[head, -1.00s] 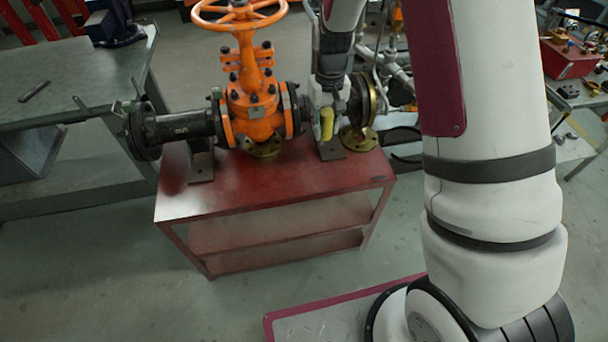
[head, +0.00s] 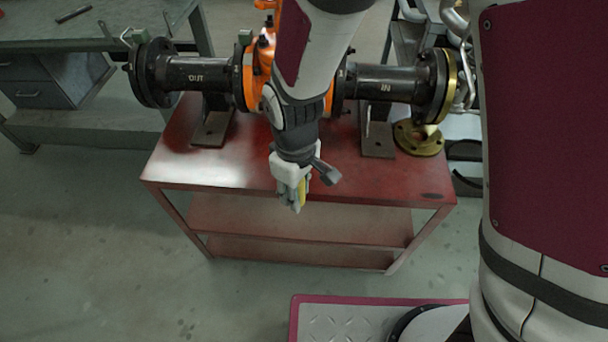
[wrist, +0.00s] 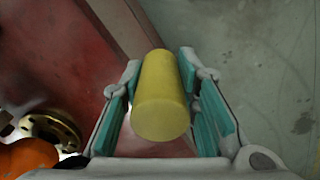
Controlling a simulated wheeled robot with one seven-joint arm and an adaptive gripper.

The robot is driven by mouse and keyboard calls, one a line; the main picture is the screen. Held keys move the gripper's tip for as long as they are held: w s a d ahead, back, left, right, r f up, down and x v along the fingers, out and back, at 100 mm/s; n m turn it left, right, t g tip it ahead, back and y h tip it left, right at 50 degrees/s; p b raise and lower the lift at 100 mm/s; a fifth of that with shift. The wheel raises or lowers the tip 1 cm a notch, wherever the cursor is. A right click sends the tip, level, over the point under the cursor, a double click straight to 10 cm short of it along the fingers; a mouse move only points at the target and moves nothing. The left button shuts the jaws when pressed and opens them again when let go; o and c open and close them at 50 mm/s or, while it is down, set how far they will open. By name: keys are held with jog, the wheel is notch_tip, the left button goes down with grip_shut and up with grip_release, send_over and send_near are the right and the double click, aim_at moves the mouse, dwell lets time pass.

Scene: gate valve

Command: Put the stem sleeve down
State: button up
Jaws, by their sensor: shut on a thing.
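The stem sleeve, a plain yellow cylinder (wrist: 160,98), is between the two teal-padded fingers of my gripper (wrist: 161,68) in the wrist view. My gripper is shut on it. In the head view my gripper (head: 292,198) points down at the front edge of the red table (head: 230,183). Only a thin strip of the yellow sleeve (head: 302,192) shows there, the rest hidden by the fingers. In the wrist view the sleeve appears over the table's edge, with grey floor to the right. I cannot tell its height above the table.
The orange valve (head: 255,72) stands behind my gripper, partly hidden by my arm, with black flanged pipes (head: 195,73) on both sides. A brass flange (head: 418,139) lies at the table's right. The front left of the tabletop is clear. A grey workbench (head: 60,32) stands left.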

notch_tip(320, 180, down, 3)
jog(key=s+a+n+b, duration=0.1)
jog(key=s+n+b, duration=0.1)
jog(key=s, duration=0.1)
jog(key=w, duration=0.5)
jog(key=w+d+f+b, duration=0.1)
jog(key=w, duration=0.4)
jog(key=w+b, duration=0.1)
jog(key=w, duration=0.5)
jog(key=shift+d+f, duration=0.2)
jog(key=shift+d, duration=0.05)
jog(key=shift+f+b, duration=0.55)
jog(key=shift+f, duration=1.15)
jog(key=shift+f, duration=0.15)
jog(key=o, duration=1.1)
jog(key=shift+o, duration=0.2)
notch_tip(320, 180, up, 12)
jog(key=p, duration=0.2)
jog(key=shift+p, duration=0.35)
jog(key=shift+r, duration=0.2)
